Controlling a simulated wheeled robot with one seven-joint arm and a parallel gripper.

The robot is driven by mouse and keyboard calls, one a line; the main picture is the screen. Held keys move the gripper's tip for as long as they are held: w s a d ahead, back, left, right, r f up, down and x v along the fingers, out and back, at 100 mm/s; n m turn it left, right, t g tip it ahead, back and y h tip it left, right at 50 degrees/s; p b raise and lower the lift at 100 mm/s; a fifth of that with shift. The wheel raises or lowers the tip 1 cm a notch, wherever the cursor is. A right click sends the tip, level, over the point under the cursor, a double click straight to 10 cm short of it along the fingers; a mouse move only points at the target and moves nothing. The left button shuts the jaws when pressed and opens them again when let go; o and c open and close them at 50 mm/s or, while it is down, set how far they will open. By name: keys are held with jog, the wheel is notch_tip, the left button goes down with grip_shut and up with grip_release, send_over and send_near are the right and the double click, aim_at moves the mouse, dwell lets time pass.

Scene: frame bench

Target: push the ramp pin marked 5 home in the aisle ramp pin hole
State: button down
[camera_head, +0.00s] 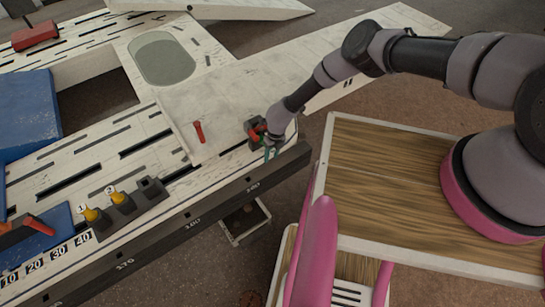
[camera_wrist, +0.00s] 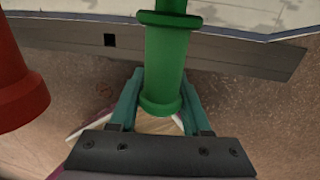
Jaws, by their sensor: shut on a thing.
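My gripper (camera_head: 269,149) is at the front edge of the bench, over its right end. In the wrist view its teal fingers (camera_wrist: 160,98) are shut on a green pin (camera_wrist: 166,60), a stepped cylinder with a wide collar. No mark 5 can be read on it. The pin's far end runs out of the top of the wrist view, over the pale bench top, so I cannot tell whether it is in a hole. A dark block (camera_head: 253,125) with a red part stands beside my gripper. The pin hole itself is hidden or too small to tell.
A red pin (camera_head: 199,131) stands on the pale panel; a red part (camera_wrist: 15,85) is close left in the wrist view. Two yellow pins (camera_head: 91,214) sit in dark holders; another holder (camera_head: 151,188) looks empty. A pink-railed wooden cart (camera_head: 395,190) stands right.

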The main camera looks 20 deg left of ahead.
jog(key=shift+w+a, duration=0.35)
jog(key=shift+a, duration=0.05)
jog(key=shift+w+a, duration=0.4)
jog(key=shift+a, duration=0.1)
jog(key=shift+c, duration=1.4)
grip_release()
jog(key=r, duration=0.7)
jog(key=w+d+r, duration=0.1)
jog(key=r, duration=0.2)
jog(key=shift+w+r, duration=0.1)
jog(key=shift+r, duration=0.2)
